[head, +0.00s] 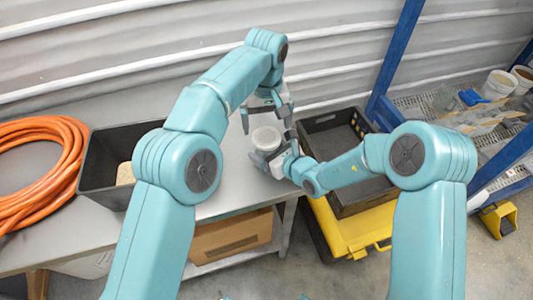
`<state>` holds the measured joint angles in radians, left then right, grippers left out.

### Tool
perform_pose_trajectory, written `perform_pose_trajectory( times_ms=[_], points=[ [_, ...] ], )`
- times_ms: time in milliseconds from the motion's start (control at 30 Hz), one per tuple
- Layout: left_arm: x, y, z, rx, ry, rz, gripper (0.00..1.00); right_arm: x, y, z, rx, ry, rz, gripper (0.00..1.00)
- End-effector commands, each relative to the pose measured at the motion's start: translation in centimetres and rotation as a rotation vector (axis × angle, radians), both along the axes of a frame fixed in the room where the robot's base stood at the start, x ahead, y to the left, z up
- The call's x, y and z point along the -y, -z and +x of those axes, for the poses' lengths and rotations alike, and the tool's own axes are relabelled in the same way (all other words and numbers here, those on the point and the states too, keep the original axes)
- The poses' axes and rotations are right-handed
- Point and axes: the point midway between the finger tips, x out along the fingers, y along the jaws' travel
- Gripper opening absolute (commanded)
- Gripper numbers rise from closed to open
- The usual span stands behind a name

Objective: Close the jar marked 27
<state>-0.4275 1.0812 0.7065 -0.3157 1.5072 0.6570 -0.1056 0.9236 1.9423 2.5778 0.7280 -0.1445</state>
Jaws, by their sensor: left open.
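A pale round jar (266,139) stands on the grey table near its right end, with its round white top facing up. No number can be read on it. My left gripper (266,112) is open and empty, pointing down just behind and above the jar, with its fingers spread to either side. My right gripper (275,150) reaches in from the right, low down, with its fingers on both sides of the jar's body. Part of the jar is hidden by these fingers. I cannot tell whether the white top is a lid or the open mouth.
A black bin (108,160) with a tan block (125,174) stands left on the table (228,203), beside a coiled orange hose (40,165). A dark crate (345,140) sits right of the table on a yellow cart (362,228). A cardboard box (230,238) lies below.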

Motion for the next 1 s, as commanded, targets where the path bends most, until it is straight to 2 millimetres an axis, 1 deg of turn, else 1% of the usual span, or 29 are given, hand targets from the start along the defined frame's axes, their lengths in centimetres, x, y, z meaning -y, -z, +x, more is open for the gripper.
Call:
perform_pose_trajectory(
  times_ms=[200,300,400,767,867,1000],
  points=[
    [0.1,-2.1,0.1,0.002,-0.333,0.001,1.00,0.0,-0.1,0.0,0.002,0.001,0.000,0.00],
    [0.1,-2.9,0.0,0.001,-0.455,0.002,1.00,0.0,-0.1,0.0,0.002,0.000,0.001,0.00],
    [0.0,-3.2,0.0,0.001,-0.516,0.002,1.00,0.0,-0.1,0.0,0.002,0.000,0.001,0.00],
    [0.0,-3.0,0.0,0.000,-0.524,0.003,1.00,0.0,-0.1,0.0,0.002,0.000,0.001,0.00],
    [0.0,-2.1,0.0,-0.002,-0.523,0.005,1.00,0.0,-0.1,0.0,0.002,0.000,0.001,0.00],
    [-0.1,0.1,-0.1,-0.004,-0.523,0.005,1.00,0.0,-0.1,0.0,0.002,0.000,0.001,0.00]
  ],
)
